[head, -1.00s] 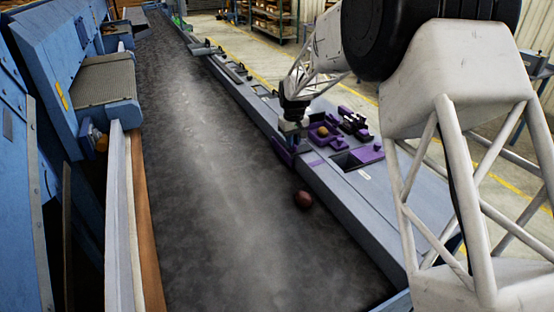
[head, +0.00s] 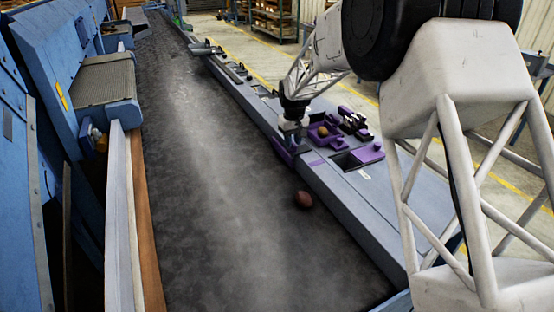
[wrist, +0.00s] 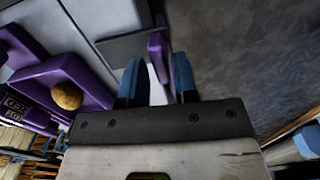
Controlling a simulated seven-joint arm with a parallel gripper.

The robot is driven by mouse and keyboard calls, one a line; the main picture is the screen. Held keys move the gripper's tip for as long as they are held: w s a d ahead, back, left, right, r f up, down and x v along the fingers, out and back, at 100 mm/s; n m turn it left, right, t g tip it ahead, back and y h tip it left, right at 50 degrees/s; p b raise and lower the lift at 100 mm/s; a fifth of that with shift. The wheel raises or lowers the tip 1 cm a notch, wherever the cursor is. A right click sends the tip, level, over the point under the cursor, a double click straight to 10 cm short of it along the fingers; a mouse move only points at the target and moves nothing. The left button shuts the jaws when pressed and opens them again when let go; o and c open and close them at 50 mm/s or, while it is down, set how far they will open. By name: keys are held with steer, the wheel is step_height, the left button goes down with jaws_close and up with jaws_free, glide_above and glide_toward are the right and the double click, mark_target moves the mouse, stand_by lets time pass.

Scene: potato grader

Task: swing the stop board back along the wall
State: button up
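A purple board (head: 284,152), which I take to be the stop board, stands at the near wall of the belt and looks roughly in line with it. My gripper (head: 291,138) is right above it, at the wall's top edge. In the wrist view the two blue fingers (wrist: 157,82) are apart. A purple strip (wrist: 160,55) shows between them, closer to the right finger, with pale surface in the rest of the gap. A dark grey plate (wrist: 135,43) lies just beyond the fingertips. Whether a finger touches the purple strip I cannot tell.
A dark red-brown potato (head: 303,200) lies on the belt (head: 220,220) close to the wall. Purple fixtures, one holding a tan potato (head: 322,131), stand on the ledge right of my gripper. A purple-rimmed opening (head: 347,162) is nearby. The belt's middle is clear.

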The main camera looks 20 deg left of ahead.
steer(key=shift+r, duration=2.4)
steer(key=shift+s+d+r, duration=0.15)
steer(key=shift+d+r, duration=0.15)
steer(key=shift+d, duration=0.15)
steer(key=s+d+r+m, duration=0.1)
steer(key=s+d+r, duration=0.4)
steer(key=s+d, duration=0.3)
steer(key=s+d+r+m+t, duration=0.1)
steer(key=s+d+r+m, duration=0.1)
steer(key=s+d+r, duration=0.6)
steer(key=s+d+r+m, duration=0.15)
steer(key=s+d, duration=0.35)
steer(key=d, duration=0.7)
steer(key=s+d+f+m, duration=0.1)
steer(key=s+d, duration=0.3)
steer(key=s, duration=0.5)
steer(key=s+d+f+m+t, duration=0.1)
steer(key=s+d, duration=0.4)
steer(key=s, duration=0.5)
steer(key=s+d+f+m, duration=0.2)
steer(key=s+d, duration=0.3)
steer(key=s, duration=0.5)
steer(key=shift+t, duration=0.3)
